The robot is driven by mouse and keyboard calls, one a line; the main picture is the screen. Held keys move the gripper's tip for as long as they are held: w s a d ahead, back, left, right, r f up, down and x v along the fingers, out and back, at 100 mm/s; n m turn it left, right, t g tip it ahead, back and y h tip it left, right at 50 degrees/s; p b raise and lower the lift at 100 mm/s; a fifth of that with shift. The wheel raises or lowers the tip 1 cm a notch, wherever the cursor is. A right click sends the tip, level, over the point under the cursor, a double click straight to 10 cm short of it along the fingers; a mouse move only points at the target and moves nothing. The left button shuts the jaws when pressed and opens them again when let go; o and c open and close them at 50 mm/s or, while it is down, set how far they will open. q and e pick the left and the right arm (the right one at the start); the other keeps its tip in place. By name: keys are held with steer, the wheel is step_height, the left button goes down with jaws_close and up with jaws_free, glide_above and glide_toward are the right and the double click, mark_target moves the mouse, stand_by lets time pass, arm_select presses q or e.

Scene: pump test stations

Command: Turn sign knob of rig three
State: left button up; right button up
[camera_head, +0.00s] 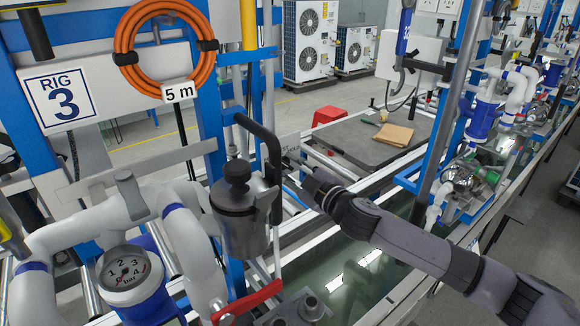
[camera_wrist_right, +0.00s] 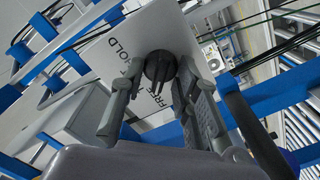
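The sign knob (camera_wrist_right: 160,68) is a dark round knob on a pale plate marked FREE and HOLD (camera_wrist_right: 128,45) in the right wrist view. My right gripper (camera_wrist_right: 155,72) has its two grey fingers apart, one on each side of the knob. The right finger is close to the knob, and a gap shows on the left; contact cannot be told. In the head view my right gripper (camera_head: 300,172) reaches in from the right, behind the black handle by the metal pot. Only a sliver of the plate (camera_head: 290,143) shows there; the knob is hidden. My left gripper is out of view.
The RIG 3 sign (camera_head: 61,97) hangs at the left, beside an orange hose coil (camera_head: 128,40). The metal pot (camera_head: 240,220), a gauge (camera_head: 125,272) and a red lever (camera_head: 247,301) crowd the front. A blue post (camera_head: 207,110) stands left of the gripper.

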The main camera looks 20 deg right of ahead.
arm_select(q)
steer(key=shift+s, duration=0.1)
arm_select(e)
steer(key=shift+c, duration=0.3)
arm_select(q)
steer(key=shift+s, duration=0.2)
arm_select(e)
jaws_close()
steer(key=shift+m, duration=0.3)
steer(key=m, duration=0.9)
steer(key=shift+d, duration=0.1)
steer(key=m, duration=0.4)
steer(key=shift+w+m, duration=0.1)
steer(key=shift+m, duration=2)
steer(key=shift+d, duration=0.1)
